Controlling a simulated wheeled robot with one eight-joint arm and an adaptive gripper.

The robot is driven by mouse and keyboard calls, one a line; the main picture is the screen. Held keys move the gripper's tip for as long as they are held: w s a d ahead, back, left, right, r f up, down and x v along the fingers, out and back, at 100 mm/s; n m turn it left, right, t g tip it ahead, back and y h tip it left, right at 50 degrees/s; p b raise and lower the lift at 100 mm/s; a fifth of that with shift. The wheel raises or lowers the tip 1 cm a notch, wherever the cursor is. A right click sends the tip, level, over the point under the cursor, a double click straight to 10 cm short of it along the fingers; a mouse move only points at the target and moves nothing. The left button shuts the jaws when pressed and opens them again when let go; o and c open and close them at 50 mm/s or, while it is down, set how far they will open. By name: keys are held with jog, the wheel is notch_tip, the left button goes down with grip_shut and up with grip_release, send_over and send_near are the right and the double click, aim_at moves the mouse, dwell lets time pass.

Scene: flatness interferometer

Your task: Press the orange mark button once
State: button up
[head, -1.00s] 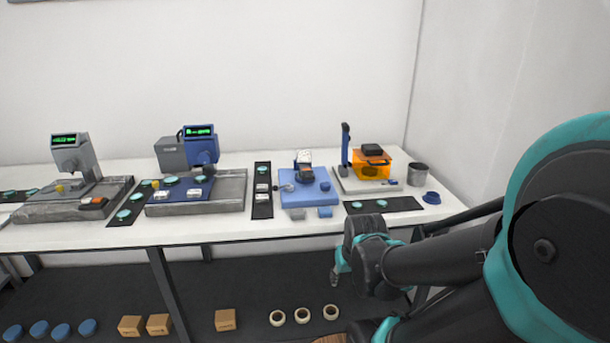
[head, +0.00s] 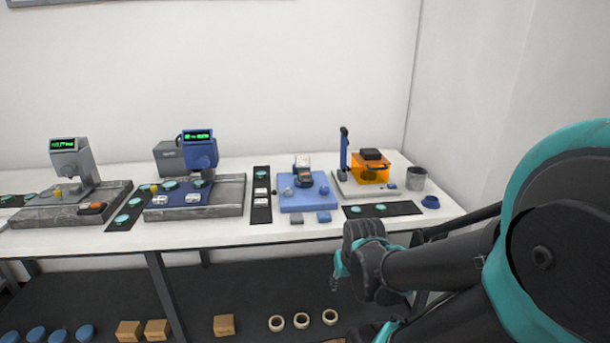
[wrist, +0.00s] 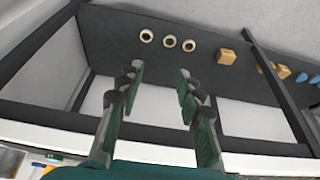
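I cannot make out a distinct mark button. Small orange parts show in the head view: one on a dark unit (head: 304,178) standing on the blue plate (head: 290,205), and one on a small block (head: 92,208) on the far-left instrument's base. An orange see-through box (head: 368,173) stands on a pale base at the right. My gripper (wrist: 158,80) is open and empty in the wrist view, its fingers spread and pointing towards the lower shelf. In the head view it hangs in front of the table's front edge, partly hidden by my arm, clear of the orange parts.
The white table (head: 230,239) carries two instruments with green displays (head: 198,136), dark strips with teal discs (head: 382,210), and a grey cup (head: 416,178). Below, the dark shelf holds cardboard boxes (head: 224,326), tape rolls (head: 301,320) and blue discs. A wall closes the right side.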

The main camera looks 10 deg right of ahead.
grip_shut()
dwell(1.2)
